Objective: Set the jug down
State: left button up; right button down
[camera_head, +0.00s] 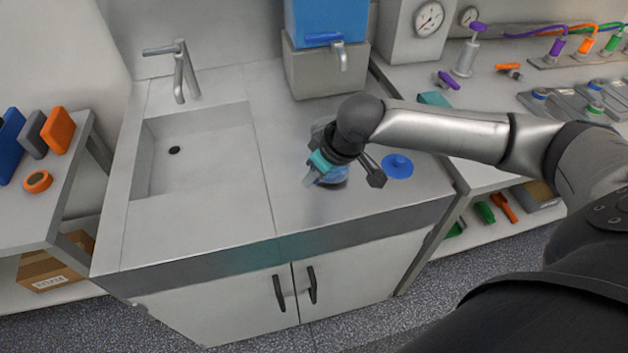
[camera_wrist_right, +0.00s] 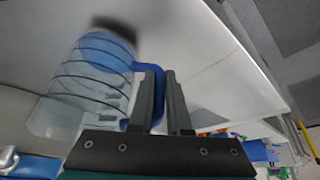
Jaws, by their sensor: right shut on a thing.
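The jug is clear with dark bands and blue parts. It shows in the right wrist view (camera_wrist_right: 80,90) and, mostly hidden behind my gripper, in the head view (camera_head: 335,177). My right gripper (camera_head: 314,176) is shut on the jug's blue handle, and its two fingers (camera_wrist_right: 165,100) lie at the handle in the wrist view. The jug is over the grey counter (camera_head: 345,207), right of the sink. I cannot tell whether its underside touches the counter. My left gripper is in neither view.
A blue disc with a knob (camera_head: 397,166) lies on the counter right of the gripper. A blue tank with a tap (camera_head: 326,25) stands behind on a grey block (camera_head: 325,75). The sink (camera_head: 200,150) is at the left. The counter's front strip is clear.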

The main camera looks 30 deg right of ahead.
jog(key=shift+f, duration=0.65)
jog(key=shift+f, duration=0.1)
jog(key=c, duration=0.9)
grip_release()
jog(key=p+v, duration=0.2)
jog(key=v, duration=1)
jog(key=shift+p, duration=0.35)
